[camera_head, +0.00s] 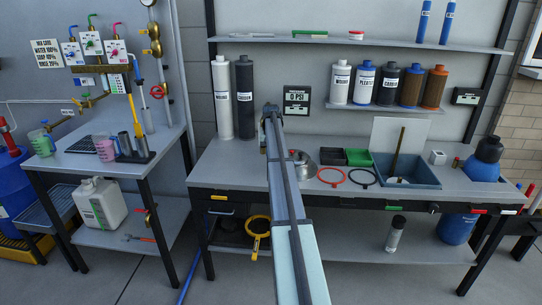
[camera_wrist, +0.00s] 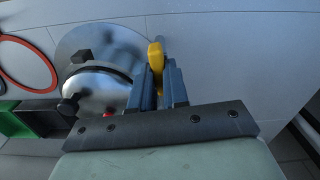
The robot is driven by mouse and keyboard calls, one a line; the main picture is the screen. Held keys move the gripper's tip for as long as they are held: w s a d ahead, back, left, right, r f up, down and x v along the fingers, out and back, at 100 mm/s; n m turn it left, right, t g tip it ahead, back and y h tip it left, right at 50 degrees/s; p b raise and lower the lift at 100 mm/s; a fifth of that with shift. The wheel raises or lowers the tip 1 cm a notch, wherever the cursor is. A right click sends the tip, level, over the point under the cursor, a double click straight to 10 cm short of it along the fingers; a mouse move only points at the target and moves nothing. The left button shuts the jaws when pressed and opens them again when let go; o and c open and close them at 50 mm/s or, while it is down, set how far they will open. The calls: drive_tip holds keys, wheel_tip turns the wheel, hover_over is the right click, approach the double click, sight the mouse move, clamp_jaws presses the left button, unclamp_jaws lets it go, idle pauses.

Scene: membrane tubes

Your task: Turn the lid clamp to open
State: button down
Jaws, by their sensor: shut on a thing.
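A round steel vessel (camera_wrist: 118,40) with a lid (camera_wrist: 100,90) and black knobs shows in the wrist view. It also shows on the bench just right of my arm in the head view (camera_head: 304,168), partly covered by the arm. A yellow handle (camera_wrist: 155,54), which looks like the lid clamp, stands at the vessel's right edge in the wrist view. My gripper (camera_wrist: 161,80) is shut on this yellow handle, one blue-grey finger on each side. The handle's lower part is hidden between the fingers. My fingertips are hidden behind my arm in the head view.
Black and green bins (camera_head: 358,157) stand close right of the vessel. A red ring (camera_head: 331,184) and a black ring (camera_head: 377,178) lie in front of them. A blue tray (camera_head: 428,176) is farther right. Two tall cylinders (camera_head: 244,97) stand at the back left. The bench's left part is clear.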

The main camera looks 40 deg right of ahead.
drive_tip(key=n, duration=0.6)
drive_tip(key=shift+w, duration=0.1)
drive_tip(key=shift+n, duration=0.3)
idle(0.3)
drive_tip(key=c, duration=1.1)
unclamp_jaws()
wheel_tip(320, 180, up, 14)
drive_tip(key=shift+f, duration=0.1)
